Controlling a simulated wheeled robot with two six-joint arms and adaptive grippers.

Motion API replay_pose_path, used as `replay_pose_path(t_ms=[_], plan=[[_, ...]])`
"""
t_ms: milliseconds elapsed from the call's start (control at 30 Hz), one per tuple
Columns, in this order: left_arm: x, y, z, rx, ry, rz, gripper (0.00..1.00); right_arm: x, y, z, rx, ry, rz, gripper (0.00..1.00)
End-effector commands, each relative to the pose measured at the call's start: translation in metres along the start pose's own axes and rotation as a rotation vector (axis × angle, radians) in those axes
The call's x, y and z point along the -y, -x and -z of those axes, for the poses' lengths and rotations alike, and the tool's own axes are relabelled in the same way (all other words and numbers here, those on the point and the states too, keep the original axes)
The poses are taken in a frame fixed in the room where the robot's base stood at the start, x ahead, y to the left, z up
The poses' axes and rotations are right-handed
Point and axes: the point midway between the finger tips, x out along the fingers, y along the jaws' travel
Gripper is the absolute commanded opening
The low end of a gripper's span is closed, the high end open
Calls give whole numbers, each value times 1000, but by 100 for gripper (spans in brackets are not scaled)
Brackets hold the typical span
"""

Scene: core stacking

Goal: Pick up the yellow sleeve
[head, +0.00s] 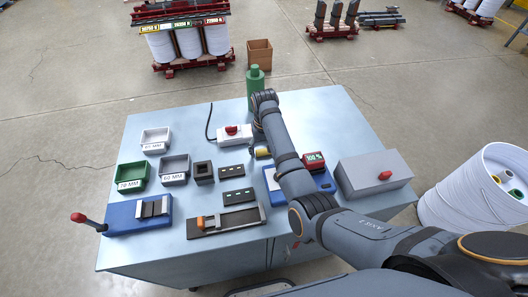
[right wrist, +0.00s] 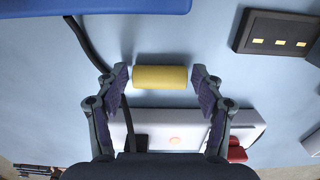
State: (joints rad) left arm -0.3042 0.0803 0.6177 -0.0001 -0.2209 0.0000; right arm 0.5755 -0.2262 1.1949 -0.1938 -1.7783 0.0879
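The yellow sleeve (head: 262,153) lies on its side on the table, partly hidden by my right arm in the head view. In the right wrist view the yellow sleeve (right wrist: 160,77) lies across the space between the fingertips. My right gripper (right wrist: 161,82) is open, with one finger off each end of the sleeve and a small gap on both sides. In the head view the right gripper's fingers are mostly hidden behind my arm. My left gripper is not in view.
A white box with a red switch (head: 235,134) and its black cable are close by the sleeve. A blue-based device with a red display (head: 314,160) is to the right. Trays, including a green tray (head: 133,176), stand at the left. A green bottle (head: 254,85) is at the back edge.

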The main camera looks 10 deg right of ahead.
Motion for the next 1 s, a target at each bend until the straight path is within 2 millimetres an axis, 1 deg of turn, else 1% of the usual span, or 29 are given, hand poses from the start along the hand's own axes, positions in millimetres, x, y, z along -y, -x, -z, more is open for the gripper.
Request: replay_pose_path(t_ms=[33, 200, 467, 567, 667, 733, 833, 867, 900, 933, 1000], plan=[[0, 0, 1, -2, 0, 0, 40, 0, 0, 0, 0, 0, 0, 56], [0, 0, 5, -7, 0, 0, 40, 0, 0, 0, 0, 0, 0, 34], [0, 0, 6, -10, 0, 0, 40, 0, 1, 0, 0, 0, 0, 34], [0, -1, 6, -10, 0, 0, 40, 0, 7, 0, -1, 0, 1, 34], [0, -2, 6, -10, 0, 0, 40, 1, 19, 1, -2, 0, 1, 34], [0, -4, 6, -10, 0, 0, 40, 1, 32, 1, -4, 0, 2, 34], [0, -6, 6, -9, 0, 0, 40, -8, 48, -13, -4, -2, 1, 34], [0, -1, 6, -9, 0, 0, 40, -11, 58, -18, -4, -2, 1, 34], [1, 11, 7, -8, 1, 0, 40, -15, 74, -26, -3, -3, 1, 34], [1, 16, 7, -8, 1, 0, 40, -18, 82, -32, -2, -2, 1, 34], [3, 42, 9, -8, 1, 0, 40, -23, 99, -40, 3, -1, 0, 34]])
